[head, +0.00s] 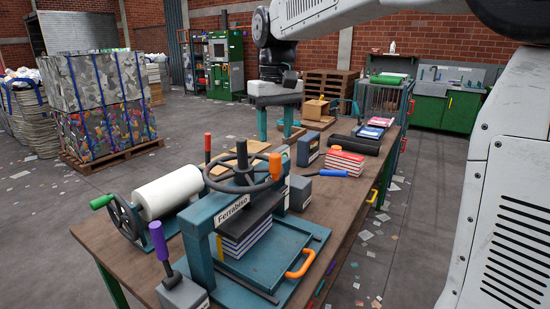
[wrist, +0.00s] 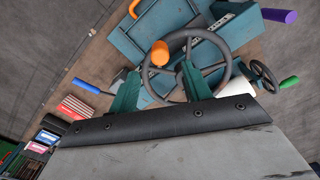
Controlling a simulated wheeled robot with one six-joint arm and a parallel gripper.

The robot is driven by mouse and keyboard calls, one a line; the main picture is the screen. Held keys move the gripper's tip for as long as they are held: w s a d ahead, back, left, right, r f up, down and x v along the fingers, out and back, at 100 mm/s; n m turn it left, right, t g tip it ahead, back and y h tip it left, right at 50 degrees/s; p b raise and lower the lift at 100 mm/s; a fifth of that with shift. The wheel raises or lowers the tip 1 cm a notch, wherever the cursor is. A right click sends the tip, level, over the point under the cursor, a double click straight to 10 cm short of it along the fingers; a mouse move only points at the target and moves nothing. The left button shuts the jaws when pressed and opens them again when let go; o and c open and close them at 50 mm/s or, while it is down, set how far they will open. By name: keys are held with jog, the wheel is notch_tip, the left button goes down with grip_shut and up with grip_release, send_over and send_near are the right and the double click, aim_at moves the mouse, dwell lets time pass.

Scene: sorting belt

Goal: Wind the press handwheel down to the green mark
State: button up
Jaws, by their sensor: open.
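The press (head: 200,240) is a teal frame on the workbench with a dark handwheel (head: 222,185) on top. An upright orange knob (head: 275,166) stands on the wheel's rim. A dark plate sits below the wheel over a stack of books or paper (head: 245,238). I cannot make out the green mark. My gripper (head: 275,124) points down with its two teal fingers apart and empty, beyond the wheel in the head view. In the wrist view, the handwheel (wrist: 230,70) and orange knob (wrist: 160,52) lie past the fingertips (wrist: 160,72). No contact shows.
A white roll (head: 168,190) with a cranked wheel stands left of the press. A purple-handled lever (head: 158,240) is at the front. An orange handle (head: 300,264) is on the press tray.

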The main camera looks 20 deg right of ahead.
aim_at(275, 154)
notch_tip(275, 154, down, 8)
jog(key=shift+r, duration=0.25)
grip_shut()
